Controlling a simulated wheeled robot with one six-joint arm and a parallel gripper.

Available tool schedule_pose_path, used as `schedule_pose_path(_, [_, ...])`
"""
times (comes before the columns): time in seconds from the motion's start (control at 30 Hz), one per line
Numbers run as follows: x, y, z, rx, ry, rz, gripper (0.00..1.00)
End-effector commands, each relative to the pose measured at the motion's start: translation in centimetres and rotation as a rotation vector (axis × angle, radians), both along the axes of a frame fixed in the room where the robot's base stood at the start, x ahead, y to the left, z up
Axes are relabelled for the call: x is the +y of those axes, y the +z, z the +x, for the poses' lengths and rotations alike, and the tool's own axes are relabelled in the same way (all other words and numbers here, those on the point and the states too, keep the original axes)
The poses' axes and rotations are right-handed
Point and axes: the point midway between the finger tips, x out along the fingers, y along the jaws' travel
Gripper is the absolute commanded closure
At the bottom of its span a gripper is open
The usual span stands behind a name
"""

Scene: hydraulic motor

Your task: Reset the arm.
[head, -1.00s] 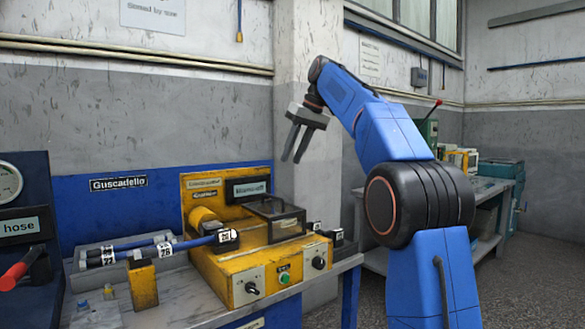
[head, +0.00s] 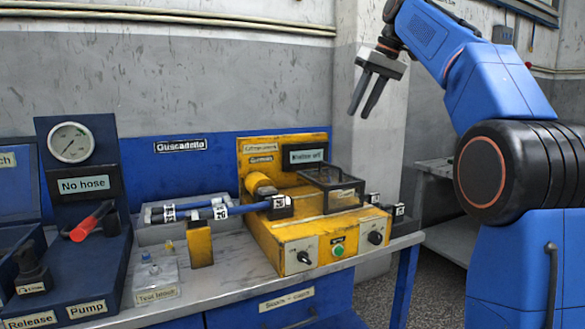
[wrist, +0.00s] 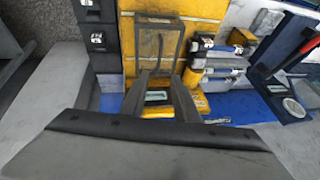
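My arm (head: 495,85) is blue with a black joint and is raised on the right of the head view. My gripper (head: 365,94) points down, with its two grey fingers apart and nothing between them. It hangs in the air above and to the right of the yellow motor station (head: 290,235), clear of it. In the wrist view my gripper's fingers (wrist: 160,90) show apart over the station's display, with the station's clear-covered box (wrist: 158,45) beyond them.
A blue hose with tags (head: 220,210) lies over a grey tray left of the station. A yellow block (head: 200,243) stands before it. A gauge panel (head: 80,150) reading "No hose" with a red-handled lever (head: 93,222) is at left. Air above the bench is free.

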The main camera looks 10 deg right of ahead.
Motion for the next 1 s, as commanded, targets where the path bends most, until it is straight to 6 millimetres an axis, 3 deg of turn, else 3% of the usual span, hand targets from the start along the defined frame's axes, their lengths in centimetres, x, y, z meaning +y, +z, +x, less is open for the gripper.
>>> schedule_pose_path(0.23, [0.7, -2.2, -4.1, 0.002, -0.058, -0.012, 0.72])
schedule_pose_path(0.47, [1.0, -6.6, -9.3, 0.005, -0.127, -0.035, 0.72])
schedule_pose_path(0.77, [1.1, -14.3, -17.1, -0.001, -0.203, -0.073, 0.72])
schedule_pose_path(1.0, [0.9, -22.1, -23.8, -0.012, -0.249, -0.108, 0.72])
